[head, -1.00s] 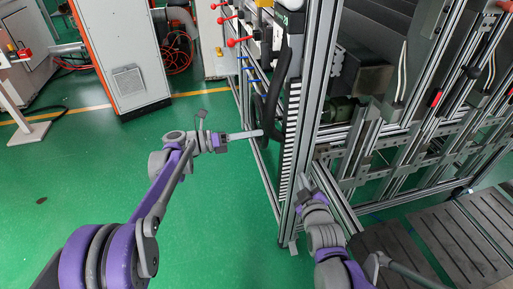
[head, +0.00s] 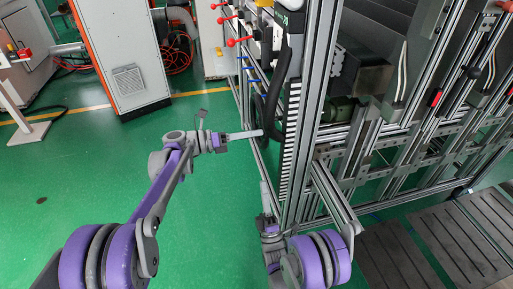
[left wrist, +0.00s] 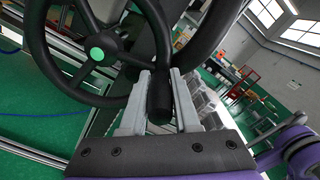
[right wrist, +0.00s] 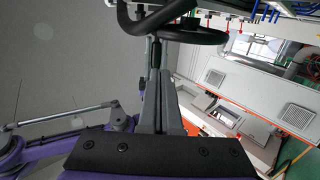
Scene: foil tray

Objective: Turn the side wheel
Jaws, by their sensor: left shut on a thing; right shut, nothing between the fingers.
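The side wheel is a black spoked handwheel with a green hub (left wrist: 96,53) in the left wrist view. Its dark rim (right wrist: 190,35) also crosses the top of the right wrist view. My left gripper (head: 262,133) is shut on the wheel's black handle (left wrist: 160,100), which sits between its two grey fingers. In the head view the wheel is seen nearly edge-on and is partly hidden by the frame. My right gripper (head: 264,187) is shut and empty, below the wheel and beside the frame's foot. In the right wrist view its fingers (right wrist: 155,45) point up towards the rim.
An aluminium profile frame (head: 310,100) with a toothed strip stands right of the wheel. Red-handled levers (head: 238,42) stick out above. A white and orange cabinet (head: 122,60) stands at the back left. Green floor (head: 90,165) is clear on the left; grey slatted platforms (head: 430,245) lie right.

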